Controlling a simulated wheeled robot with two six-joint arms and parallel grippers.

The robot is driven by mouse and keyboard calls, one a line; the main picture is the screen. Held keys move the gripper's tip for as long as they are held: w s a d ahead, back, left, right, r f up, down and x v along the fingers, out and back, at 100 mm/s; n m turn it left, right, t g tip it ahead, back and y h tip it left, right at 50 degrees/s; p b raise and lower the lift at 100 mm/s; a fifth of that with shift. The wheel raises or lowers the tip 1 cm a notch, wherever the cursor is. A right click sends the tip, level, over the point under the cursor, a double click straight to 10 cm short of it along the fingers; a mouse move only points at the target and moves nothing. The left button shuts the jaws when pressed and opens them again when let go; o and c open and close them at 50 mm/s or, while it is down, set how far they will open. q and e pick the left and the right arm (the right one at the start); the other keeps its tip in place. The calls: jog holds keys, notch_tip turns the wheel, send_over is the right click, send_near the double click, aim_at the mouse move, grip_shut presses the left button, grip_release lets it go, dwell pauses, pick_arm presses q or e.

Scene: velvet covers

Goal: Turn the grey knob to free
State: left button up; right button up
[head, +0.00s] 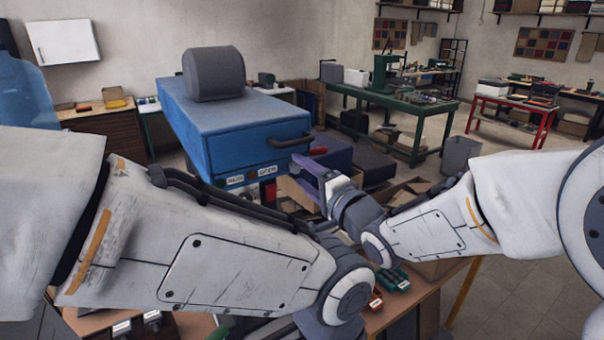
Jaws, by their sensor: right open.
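A large grey rounded block (214,73) sits upright on top of a blue velvet-covered box (235,120); it is the only grey knob-like thing I can make out. My right gripper (311,174), with purple fingers, is open just right of and below the box's front corner, well apart from the grey block. A red piece (317,151) shows right behind its fingers. My left arm crosses the foreground; its gripper is out of view.
A dark handle (291,139) sticks out from the box's front. A cardboard box (408,190) stands behind my right wrist. Small green and red items (393,279) lie on the wooden bench (425,290) below. A green workbench (395,108) stands further back.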

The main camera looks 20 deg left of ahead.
jog(key=b+v, duration=0.2)
jog(key=v, duration=0.7)
jog(key=shift+s+d+b, duration=0.2)
jog(key=shift+d+b, duration=0.1)
jog(key=shift+b, duration=0.1)
jog(key=s+d+f+n+g+h, duration=0.1)
jog(key=s+d+f+n+h, duration=0.1)
jog(key=d+f+n+h, duration=0.3)
jog(key=s+d+f+g+h, duration=0.2)
jog(key=d+f+h, duration=0.1)
jog(key=f, duration=0.5)
jog(key=s+d+f+n+g+h, duration=0.2)
jog(key=s+d+f+n+g, duration=0.1)
jog(key=s, duration=0.6)
jog(key=s+d+f+n+g+h, duration=0.3)
jog(key=s+d+f+n+g, duration=0.1)
jog(key=s, duration=0.5)
jog(key=shift+d+n+g, duration=0.5)
jog(key=shift+d+n, duration=0.15)
jog(key=shift+n, duration=0.05)
jog(key=shift+c, duration=0.4)
